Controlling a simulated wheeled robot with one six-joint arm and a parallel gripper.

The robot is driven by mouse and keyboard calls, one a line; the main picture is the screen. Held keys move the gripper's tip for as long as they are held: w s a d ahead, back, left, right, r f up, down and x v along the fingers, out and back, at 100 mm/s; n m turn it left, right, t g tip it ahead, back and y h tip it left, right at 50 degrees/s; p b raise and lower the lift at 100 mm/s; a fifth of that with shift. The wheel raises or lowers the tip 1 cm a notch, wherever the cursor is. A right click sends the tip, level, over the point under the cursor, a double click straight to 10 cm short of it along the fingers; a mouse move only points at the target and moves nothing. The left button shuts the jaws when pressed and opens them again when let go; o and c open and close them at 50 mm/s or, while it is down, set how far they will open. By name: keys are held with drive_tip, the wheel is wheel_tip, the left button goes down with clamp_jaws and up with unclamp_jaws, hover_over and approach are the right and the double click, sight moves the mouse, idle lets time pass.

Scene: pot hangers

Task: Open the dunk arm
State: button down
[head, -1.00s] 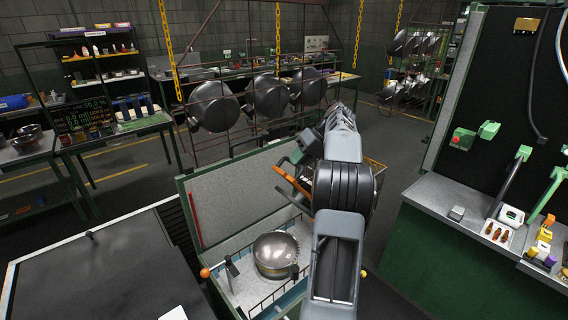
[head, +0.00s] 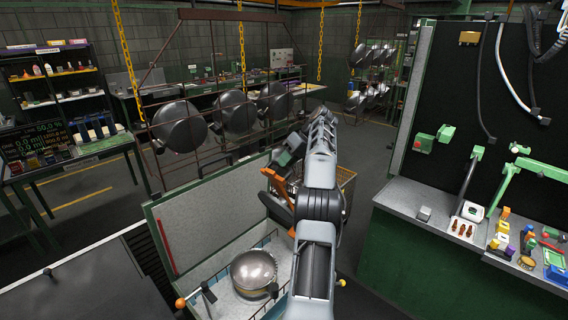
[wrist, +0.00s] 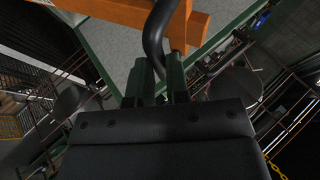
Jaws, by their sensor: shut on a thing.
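In the head view my gripper (head: 284,160) is partly hidden behind my arm, so the grip itself does not show clearly there.
A shiny metal pot (head: 253,270) sits in the tank. Dark pots (head: 180,126) hang on a rack behind it. A wire basket (head: 347,180) stands just right of my arm. A green workbench (head: 425,250) is at the right. Floor is clear between rack and bench.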

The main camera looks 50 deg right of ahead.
drive_tip(key=shift+f, duration=0.1)
idle(0.3)
drive_tip(key=c, duration=1.1)
unclamp_jaws()
drive_tip(key=shift+c, duration=0.5)
